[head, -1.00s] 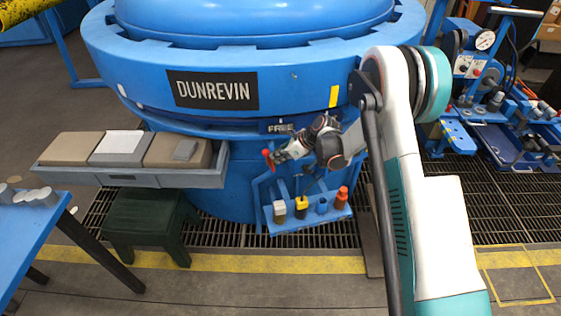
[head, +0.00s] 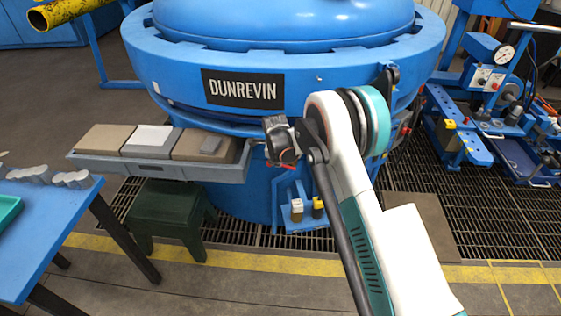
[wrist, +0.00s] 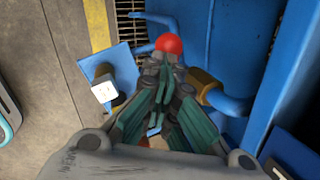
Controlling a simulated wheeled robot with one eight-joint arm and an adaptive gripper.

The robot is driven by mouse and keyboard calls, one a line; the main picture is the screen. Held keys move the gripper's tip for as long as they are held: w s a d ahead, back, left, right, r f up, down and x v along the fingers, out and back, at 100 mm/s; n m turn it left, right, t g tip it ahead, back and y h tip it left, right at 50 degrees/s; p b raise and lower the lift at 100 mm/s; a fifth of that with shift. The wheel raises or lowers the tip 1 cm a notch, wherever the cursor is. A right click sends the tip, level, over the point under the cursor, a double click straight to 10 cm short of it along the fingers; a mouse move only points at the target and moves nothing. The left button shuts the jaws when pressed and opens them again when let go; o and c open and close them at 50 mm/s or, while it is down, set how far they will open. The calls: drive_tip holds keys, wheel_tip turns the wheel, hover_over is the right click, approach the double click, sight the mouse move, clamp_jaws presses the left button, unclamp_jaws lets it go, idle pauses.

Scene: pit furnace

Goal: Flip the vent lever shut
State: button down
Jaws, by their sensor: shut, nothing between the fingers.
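A round red knob (wrist: 169,43), which looks like the end of the vent lever, shows at the top middle of the wrist view. My gripper (wrist: 165,72) is shut and empty, its fingertips just below the knob in that picture; I cannot tell whether they touch it. A brass fitting (wrist: 205,88) on a blue pipe sits right of the fingers. The lever's shaft is mostly hidden behind the fingers. In the head view my gripper (head: 283,150) is in front of the blue furnace (head: 180,85), with a bit of red beside it.
A small blue shelf (wrist: 125,62) carries a white-topped block (wrist: 104,88); a yellow-topped one (head: 318,207) stands beside it in the head view. A grey tray (head: 220,175) with blocks projects left of my gripper, above a green stool (head: 165,205). A blue table (head: 45,225) stands far left.

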drive_tip(key=shift+s+a+f+b, duration=0.1)
drive_tip(key=shift+a+f+b, duration=0.2)
drive_tip(key=shift+a+f, duration=0.4)
drive_tip(key=shift+s+a+f+b, duration=0.1)
drive_tip(key=shift+a+f+b, duration=0.3)
drive_tip(key=shift+f, duration=0.5)
drive_tip(key=shift+a, duration=0.1)
drive_tip(key=shift+w, duration=0.1)
